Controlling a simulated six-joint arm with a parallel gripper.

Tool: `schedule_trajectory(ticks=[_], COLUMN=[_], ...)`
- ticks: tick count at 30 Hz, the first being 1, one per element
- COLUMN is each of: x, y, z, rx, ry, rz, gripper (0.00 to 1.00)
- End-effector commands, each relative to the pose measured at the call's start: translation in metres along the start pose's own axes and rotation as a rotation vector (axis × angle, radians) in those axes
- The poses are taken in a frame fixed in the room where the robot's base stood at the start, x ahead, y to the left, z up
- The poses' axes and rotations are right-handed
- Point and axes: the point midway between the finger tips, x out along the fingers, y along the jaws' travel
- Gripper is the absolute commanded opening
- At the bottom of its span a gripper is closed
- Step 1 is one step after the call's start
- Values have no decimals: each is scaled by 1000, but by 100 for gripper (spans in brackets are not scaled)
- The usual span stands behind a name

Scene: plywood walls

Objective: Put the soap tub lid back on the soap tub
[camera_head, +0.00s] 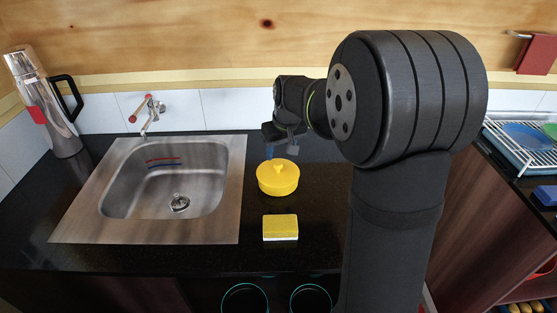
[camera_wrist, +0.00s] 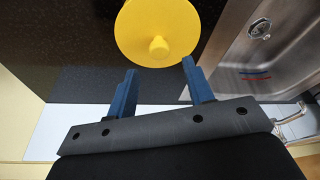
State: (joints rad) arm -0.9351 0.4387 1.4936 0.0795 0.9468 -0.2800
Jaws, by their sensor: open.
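The yellow soap tub (camera_head: 278,189) stands upright on the black counter, right of the sink. The yellow round lid (camera_head: 266,170) with a small knob sits on top of the tub and looks level; I cannot tell how firmly it is seated. In the wrist view the lid (camera_wrist: 150,22) and its knob fill the top middle and hide the tub below. My gripper (camera_wrist: 158,76) is open and empty. Its blue fingers are apart from the knob, just short of it. In the head view my gripper (camera_head: 283,151) is just behind and above the tub.
A yellow sponge (camera_head: 280,226) lies in front of the tub. The steel sink (camera_head: 240,200) with a tap (camera_head: 148,118) is to the left, and a steel flask (camera_head: 55,110) is at far left. A dish rack (camera_head: 520,145) stands at far right. The tiled wall is close behind my gripper.

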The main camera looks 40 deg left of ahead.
Motion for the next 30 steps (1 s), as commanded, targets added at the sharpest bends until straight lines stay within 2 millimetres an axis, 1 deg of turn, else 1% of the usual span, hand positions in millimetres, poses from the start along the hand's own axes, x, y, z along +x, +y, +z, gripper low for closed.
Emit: schedule_trajectory(ticks=[1,6,9,12,23,26,30], x=[-12,-40,-50,-54,-54,-48,-29], y=[0,0,0,0,0,0,0], z=[0,0,0,0,0,0,1], rx=[0,0,0,0,0,0,0], ry=[4,2,0,1,-1,-3,-5], rz=[1,1,0,0,0,-1,-1], gripper=[48,48,48,48,48,48,48])
